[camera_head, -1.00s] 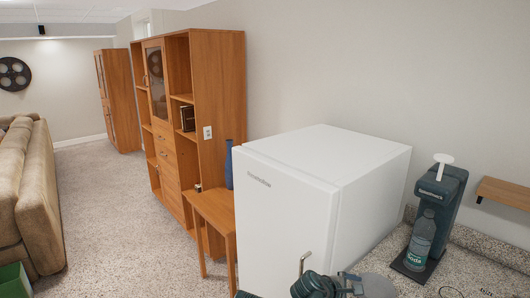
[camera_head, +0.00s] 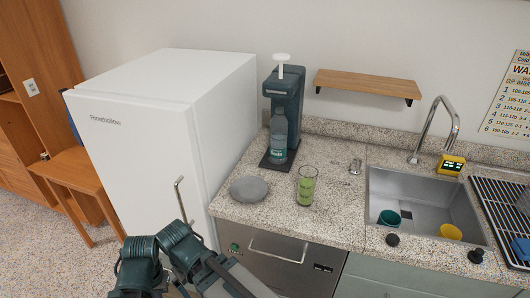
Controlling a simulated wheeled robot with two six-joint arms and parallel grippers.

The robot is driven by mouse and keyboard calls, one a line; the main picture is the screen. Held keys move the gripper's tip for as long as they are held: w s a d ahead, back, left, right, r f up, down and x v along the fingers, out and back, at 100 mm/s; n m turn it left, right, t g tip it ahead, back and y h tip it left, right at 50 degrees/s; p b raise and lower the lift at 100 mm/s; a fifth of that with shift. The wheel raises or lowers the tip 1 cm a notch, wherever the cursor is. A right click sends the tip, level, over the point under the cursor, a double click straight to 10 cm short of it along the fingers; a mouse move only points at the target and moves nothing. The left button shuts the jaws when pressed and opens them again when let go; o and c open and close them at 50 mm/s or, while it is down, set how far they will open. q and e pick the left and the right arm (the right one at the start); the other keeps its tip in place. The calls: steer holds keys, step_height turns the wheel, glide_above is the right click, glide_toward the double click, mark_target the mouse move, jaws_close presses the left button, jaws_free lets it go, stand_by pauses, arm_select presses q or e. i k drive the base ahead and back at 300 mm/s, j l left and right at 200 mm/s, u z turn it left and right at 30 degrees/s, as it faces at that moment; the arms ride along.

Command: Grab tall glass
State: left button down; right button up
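A tall clear glass (camera_head: 307,187) with green on its side stands upright on the speckled counter (camera_head: 262,210), near its front edge. It is to the right of a grey dish (camera_head: 249,189) and in front of the soda maker (camera_head: 285,110). Dark green and grey links of my own arm show at the bottom left of the view, well apart from the glass. No gripper fingers can be made out in the view.
A white fridge (camera_head: 150,130) stands left of the counter. The soda maker holds a bottle (camera_head: 279,138). A sink (camera_head: 425,205) with a teal cup (camera_head: 389,219) and a yellow cup (camera_head: 450,232) is to the right. A wooden shelf (camera_head: 366,84) hangs above.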

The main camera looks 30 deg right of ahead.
mark_target(307, 174)
steer(key=z, duration=1.4)
